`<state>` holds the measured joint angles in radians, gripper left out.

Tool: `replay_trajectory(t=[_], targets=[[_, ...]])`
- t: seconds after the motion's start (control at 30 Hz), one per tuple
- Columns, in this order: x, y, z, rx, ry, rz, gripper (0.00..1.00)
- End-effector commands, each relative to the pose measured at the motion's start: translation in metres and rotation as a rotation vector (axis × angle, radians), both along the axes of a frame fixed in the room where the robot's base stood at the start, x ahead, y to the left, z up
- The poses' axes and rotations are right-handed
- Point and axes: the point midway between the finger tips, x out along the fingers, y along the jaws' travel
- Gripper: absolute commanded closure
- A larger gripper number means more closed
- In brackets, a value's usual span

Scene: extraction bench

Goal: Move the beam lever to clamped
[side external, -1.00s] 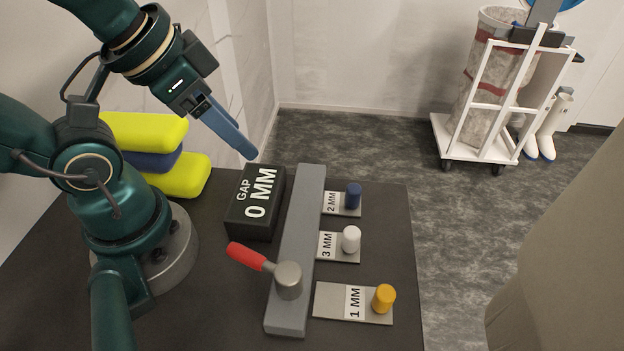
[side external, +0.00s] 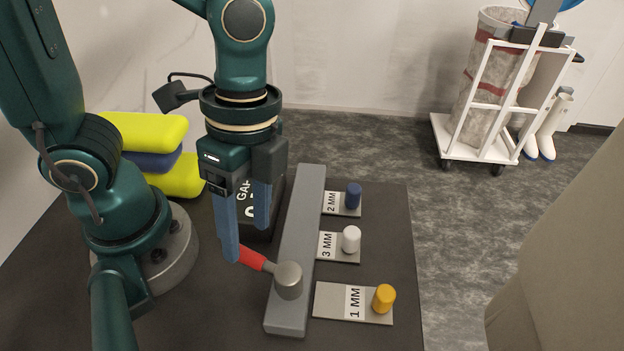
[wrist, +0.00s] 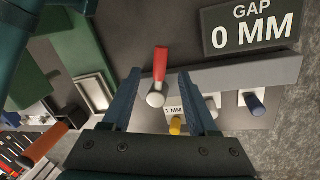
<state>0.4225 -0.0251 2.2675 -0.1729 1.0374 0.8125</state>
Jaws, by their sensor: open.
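The beam lever has a red handle (side external: 251,258) and a round grey hub (side external: 289,281) on the long grey beam (side external: 301,235). In the side view the handle points up and left from the hub. My gripper (side external: 247,240) is open and points down at the handle, with one blue finger partly hiding the handle's tip. In the wrist view the red handle (wrist: 160,65) lies between and beyond my two spread fingers (wrist: 158,85). I cannot tell whether a finger touches it. Any clamped marking is not visible.
A black block reading GAP 0 MM (wrist: 252,25) stands behind the beam. Plates labelled 2 MM (side external: 341,211), 3 MM (side external: 326,254) and 1 MM (side external: 333,300), with blue, white and yellow knobs, lie right of the beam. Yellow and blue pads (side external: 150,130) are stacked at the left.

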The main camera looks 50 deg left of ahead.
Motion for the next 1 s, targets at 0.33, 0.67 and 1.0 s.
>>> replay_trajectory(t=[0.33, 0.67, 1.0], targets=[[-0.006, -0.002, -0.032, 0.001, 0.000, 0.001, 0.41], [-0.006, -0.003, -0.034, 0.000, -0.002, 0.002, 0.48], [-0.006, -0.002, -0.034, 0.000, -0.002, 0.003, 1.00]])
